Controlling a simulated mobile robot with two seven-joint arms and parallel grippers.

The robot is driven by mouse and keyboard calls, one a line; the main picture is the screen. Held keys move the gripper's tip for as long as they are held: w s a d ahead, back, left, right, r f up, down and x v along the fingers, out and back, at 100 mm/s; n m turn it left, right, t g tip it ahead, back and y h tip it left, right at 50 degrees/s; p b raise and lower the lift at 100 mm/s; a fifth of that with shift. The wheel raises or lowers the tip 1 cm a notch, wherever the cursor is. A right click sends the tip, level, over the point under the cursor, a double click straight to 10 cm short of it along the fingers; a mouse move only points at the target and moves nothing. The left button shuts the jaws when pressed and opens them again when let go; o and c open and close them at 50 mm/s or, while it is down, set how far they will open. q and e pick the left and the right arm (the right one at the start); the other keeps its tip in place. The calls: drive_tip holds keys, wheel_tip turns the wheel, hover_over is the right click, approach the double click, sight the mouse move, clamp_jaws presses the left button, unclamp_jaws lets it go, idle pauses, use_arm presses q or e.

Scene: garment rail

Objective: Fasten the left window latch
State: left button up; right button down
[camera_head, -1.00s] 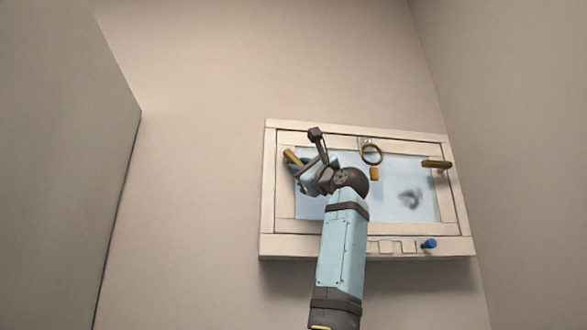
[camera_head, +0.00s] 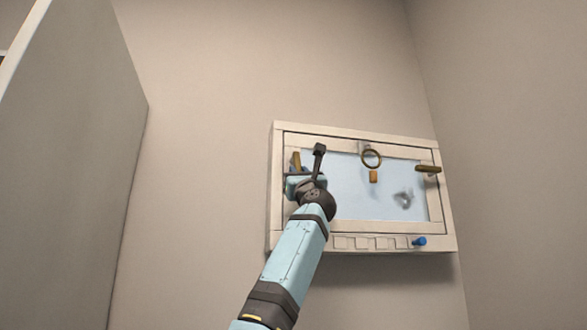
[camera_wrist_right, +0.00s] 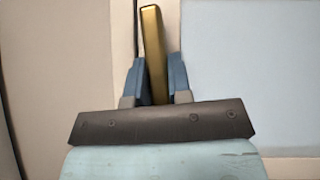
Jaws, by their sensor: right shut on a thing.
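The left window latch (camera_head: 296,160) is a brass-coloured bar on the left side of the white window frame (camera_head: 355,136). It stands nearly upright in the head view, and in the right wrist view the bar (camera_wrist_right: 152,40) leans only slightly. My right gripper (camera_head: 297,178) is at the latch's lower part. In the right wrist view its blue fingers (camera_wrist_right: 155,80) are on both sides of the bar, shut on it. The lower end of the latch is hidden between the fingers and by the wrist. My left gripper is not in view.
A second brass latch (camera_head: 428,169) lies level on the frame's right side. A ring (camera_head: 364,165) and a small orange tab (camera_head: 373,177) are at the window's upper middle. A blue knob (camera_head: 419,241) is on the sill. A grey panel (camera_head: 75,150) stands at the left.

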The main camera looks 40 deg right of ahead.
drive_tip(key=m+h, duration=0.1)
drive_tip(key=m+g+h, duration=0.1)
drive_tip(key=shift+w+a+f+m+p, duration=0.1)
drive_tip(key=shift+w+a+m+p, duration=0.1)
drive_tip(key=shift+a+m+p, duration=0.15)
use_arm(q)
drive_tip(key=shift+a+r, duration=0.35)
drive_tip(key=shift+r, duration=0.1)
use_arm(e)
drive_tip(key=shift+h, duration=0.3)
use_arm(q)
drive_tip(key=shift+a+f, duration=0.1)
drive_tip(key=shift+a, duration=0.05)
use_arm(e)
drive_tip(key=shift+m+g, duration=0.3)
drive_tip(key=shift+m, duration=0.25)
drive_tip(key=c, duration=1)
unclamp_jaws()
drive_tip(key=shift+c, duration=0.2)
use_arm(q)
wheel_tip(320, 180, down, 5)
drive_tip(key=b, duration=0.4)
drive_tip(key=shift+b, duration=0.35)
use_arm(e)
drive_tip(key=v, duration=1.3)
drive_tip(key=shift+s+a+f, duration=0.15)
drive_tip(key=shift+a+f, duration=0.05)
drive_tip(key=shift+f, duration=0.15)
